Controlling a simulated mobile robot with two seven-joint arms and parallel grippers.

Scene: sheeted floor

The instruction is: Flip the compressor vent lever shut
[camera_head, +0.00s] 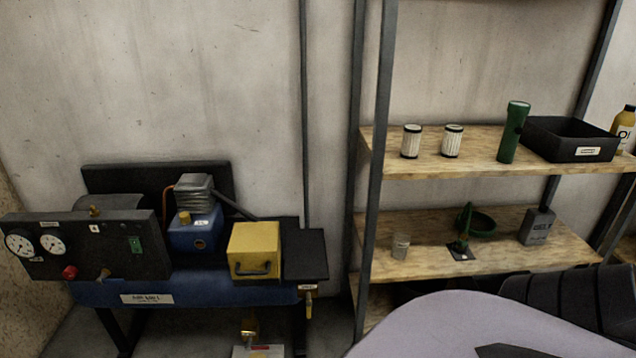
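The compressor bench (190,292) stands at the left against the wall, with a dark gauge panel (90,247) on its left side. A small brass-coloured valve or lever (309,300) hangs at the right end of the bench, under a small pale label. I cannot read the label or tell the lever's position for sure. Another brass fitting (249,330) shows low down, below the bench, above a pale block. Neither of my grippers is in view.
A yellow box (254,250) and a blue unit (195,232) sit on the bench. A shelf rack (480,150) stands to the right, holding two canisters, a green torch (513,132) and a black tray (570,138). Its post is close to the bench's right end.

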